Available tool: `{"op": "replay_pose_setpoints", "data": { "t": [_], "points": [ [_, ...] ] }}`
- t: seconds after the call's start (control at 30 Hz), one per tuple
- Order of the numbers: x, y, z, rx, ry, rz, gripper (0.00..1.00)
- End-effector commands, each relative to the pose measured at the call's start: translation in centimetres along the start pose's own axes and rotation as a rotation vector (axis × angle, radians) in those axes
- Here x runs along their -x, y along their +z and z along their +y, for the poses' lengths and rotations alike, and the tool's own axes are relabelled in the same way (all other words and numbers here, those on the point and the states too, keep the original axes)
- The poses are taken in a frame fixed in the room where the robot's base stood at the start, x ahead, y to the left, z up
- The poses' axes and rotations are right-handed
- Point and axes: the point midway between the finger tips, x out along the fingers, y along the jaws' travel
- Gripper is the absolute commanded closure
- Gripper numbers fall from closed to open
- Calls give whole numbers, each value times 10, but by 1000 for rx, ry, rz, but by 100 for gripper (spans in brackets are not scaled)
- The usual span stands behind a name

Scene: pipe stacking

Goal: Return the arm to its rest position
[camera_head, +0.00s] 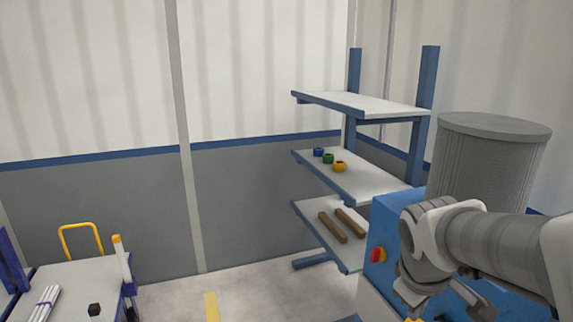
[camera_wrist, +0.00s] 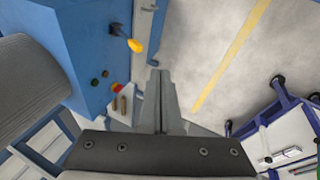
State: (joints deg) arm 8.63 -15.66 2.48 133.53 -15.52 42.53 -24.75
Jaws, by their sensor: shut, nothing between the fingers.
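My gripper (camera_wrist: 160,75) shows in the wrist view with its two grey fingers together and nothing between them. It hangs in free space above the floor, beside the blue cabinet (camera_wrist: 85,45). In the head view my grey arm (camera_head: 500,245) reaches in from the right edge, in front of the blue cabinet (camera_head: 385,225). The wrist end is low in the picture there, and the fingertips cannot be made out.
A ribbed grey cylinder (camera_head: 485,165) stands on the cabinet. A shelf rack (camera_head: 365,105) behind holds coloured rings (camera_head: 328,158) and brown bars (camera_head: 333,227). A cart (camera_head: 75,280) with white pipes (camera_head: 45,303) stands at lower left. Floor (camera_head: 250,285) between is clear.

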Motion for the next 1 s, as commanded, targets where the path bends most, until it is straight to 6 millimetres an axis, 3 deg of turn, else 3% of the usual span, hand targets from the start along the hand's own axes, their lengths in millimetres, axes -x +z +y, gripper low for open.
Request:
{"op": "replay_pose_setpoints", "data": {
  "t": [0.03,0.2,0.4,0.6,1.0],
  "points": [
    [21,2,-7,-62,-4,32,100],
    [67,14,-37,-278,-58,116,100],
    [101,27,-66,-468,-140,185,100],
    [112,33,-79,-544,-182,209,100],
    [112,33,-80,-548,-185,209,100]
  ]
}}
